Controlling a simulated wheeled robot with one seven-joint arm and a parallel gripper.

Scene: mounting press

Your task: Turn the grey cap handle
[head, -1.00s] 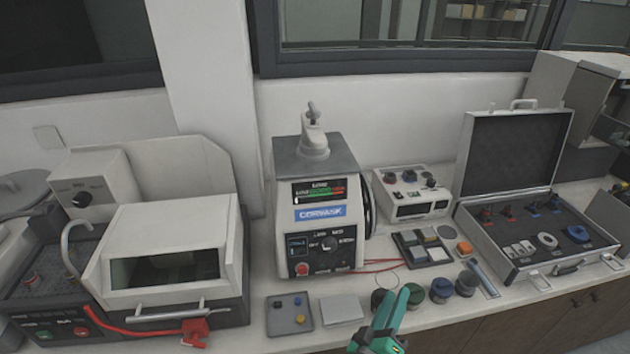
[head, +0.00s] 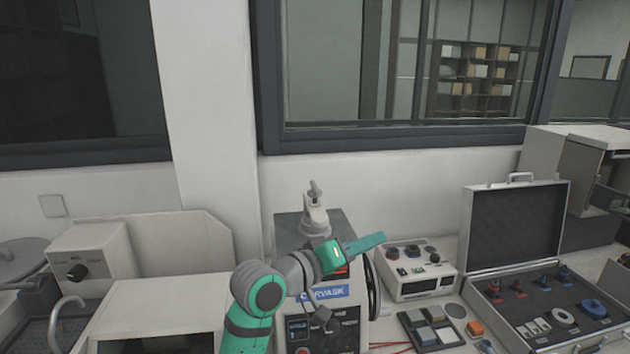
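The mounting press (head: 345,215) stands at the centre of the bench, with a "CORVASK" label on its front. On its top is a light grey cap (head: 316,219) with a small upright grey handle (head: 314,190). My gripper (head: 372,243) is raised in front of the press, to the right of and below the cap handle in the picture, and apart from it. Its teal fingers point right and overlap edge-on, so their opening does not show. My arm hides much of the press front.
A control box (head: 420,268) stands right of the press, with a tray of coloured blocks (head: 430,325) in front. An open case (head: 520,235) is further right. A white hooded machine (head: 150,310) is at left. Space above the press is clear.

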